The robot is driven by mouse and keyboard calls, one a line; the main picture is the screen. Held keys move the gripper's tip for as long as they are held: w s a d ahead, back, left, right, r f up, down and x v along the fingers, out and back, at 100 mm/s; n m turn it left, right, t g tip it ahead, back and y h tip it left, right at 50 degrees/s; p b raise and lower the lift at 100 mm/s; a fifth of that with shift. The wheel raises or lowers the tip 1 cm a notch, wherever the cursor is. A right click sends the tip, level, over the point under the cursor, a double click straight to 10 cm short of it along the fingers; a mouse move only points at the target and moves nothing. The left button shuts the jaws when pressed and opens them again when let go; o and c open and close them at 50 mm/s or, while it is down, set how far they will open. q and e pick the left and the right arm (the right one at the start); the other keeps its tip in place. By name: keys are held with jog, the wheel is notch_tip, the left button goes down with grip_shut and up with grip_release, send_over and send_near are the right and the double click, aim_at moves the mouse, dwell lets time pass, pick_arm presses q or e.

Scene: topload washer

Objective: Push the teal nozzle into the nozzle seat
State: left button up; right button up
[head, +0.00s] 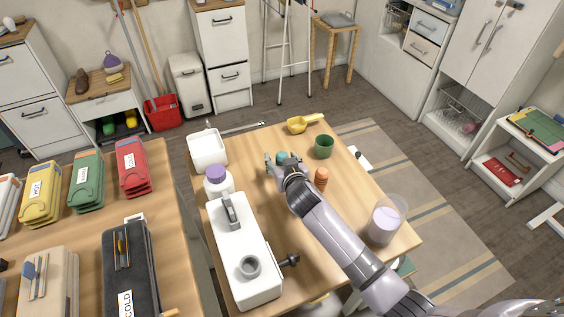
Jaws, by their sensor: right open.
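The teal nozzle (282,158) is a small teal piece on the far part of the wooden table, partly hidden by my right gripper. My right gripper (277,163) is open right at it, with its fingers pointing away. I cannot tell whether they touch it. A white machine (229,240) with a top handle stands on the table's left side. I cannot tell which part is the nozzle seat. My left gripper is out of view.
An orange ribbed piece (321,177) and a green cup (323,146) stand right of the gripper, with a yellow scoop (303,123) behind. A white basin (207,150) and purple-capped bottle (218,184) stand left. A clear jug (384,222) stands near the table's right edge.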

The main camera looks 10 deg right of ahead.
jog(key=c, duration=1.2)
jog(key=shift+r, duration=0.1)
